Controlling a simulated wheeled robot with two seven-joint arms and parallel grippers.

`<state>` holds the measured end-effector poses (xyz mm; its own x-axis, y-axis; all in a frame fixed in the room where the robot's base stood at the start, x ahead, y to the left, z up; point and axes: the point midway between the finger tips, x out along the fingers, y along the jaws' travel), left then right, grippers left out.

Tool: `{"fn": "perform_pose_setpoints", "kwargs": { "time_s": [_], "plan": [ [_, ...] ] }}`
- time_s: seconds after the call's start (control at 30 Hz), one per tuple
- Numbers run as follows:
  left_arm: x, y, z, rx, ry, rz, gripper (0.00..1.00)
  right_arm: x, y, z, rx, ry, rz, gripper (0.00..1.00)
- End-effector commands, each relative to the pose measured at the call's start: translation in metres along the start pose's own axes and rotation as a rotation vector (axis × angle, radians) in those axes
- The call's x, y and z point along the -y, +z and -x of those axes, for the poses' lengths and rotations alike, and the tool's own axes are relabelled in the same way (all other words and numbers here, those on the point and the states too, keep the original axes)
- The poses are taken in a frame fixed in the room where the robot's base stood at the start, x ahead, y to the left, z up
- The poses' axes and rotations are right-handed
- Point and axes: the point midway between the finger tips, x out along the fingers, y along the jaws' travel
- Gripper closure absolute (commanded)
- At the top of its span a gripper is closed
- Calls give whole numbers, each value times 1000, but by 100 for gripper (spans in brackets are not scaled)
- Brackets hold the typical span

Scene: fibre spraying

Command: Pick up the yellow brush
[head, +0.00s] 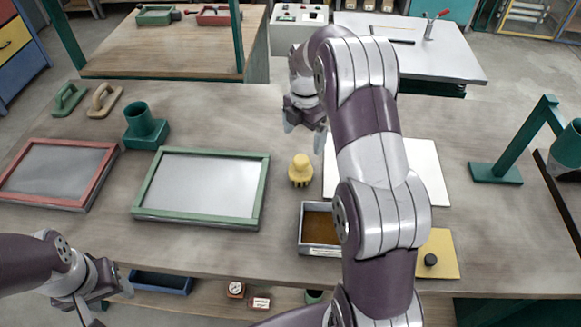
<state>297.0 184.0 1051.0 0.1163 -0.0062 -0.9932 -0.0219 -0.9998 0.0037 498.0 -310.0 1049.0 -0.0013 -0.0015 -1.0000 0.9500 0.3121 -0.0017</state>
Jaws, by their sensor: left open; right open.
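The yellow brush (300,172) stands on the worktable near its middle, with its knob-like top up. My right gripper (305,138) is open and empty. In the picture it is just above the brush, with its fingers pointing down; I cannot tell the exact height gap. My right arm crosses the table's middle from the front. My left gripper (110,306) is open at the lower left, at the table's front edge and apart from the brush. Part of it is cut off by the frame.
Left of the brush lies a green-framed screen (258,203). A metal tray with brown content (306,240) lies in front of it. A white board (428,172) is partly hidden behind my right arm. A green holder (147,128) and a red-framed screen (105,165) are further left.

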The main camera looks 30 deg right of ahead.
Motion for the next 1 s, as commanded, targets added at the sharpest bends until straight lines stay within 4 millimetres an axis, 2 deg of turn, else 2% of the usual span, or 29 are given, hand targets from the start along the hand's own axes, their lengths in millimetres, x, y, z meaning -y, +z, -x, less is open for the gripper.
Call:
{"fn": "perform_pose_setpoints", "kwargs": {
  "time_s": [0.07,0.3,0.47,0.6,0.7,0.97,1.0],
  "plan": [
    [0,0,2,0,0,0,44,1,0,-8,-2,-4,28,2],
    [0,-1,12,0,0,0,44,1,-1,-59,-3,-4,32,2],
    [0,-2,17,0,0,0,44,0,-2,-77,-2,-2,32,2],
    [0,-4,30,0,0,0,44,0,-7,-102,-3,-5,32,2],
    [0,-4,31,-1,0,0,44,-1,-6,-119,-1,-1,31,2],
    [0,-4,30,0,0,0,44,-1,-6,-127,0,1,30,2],
    [0,-4,30,0,0,0,44,-1,-6,-127,0,0,30,11]
  ]
}}
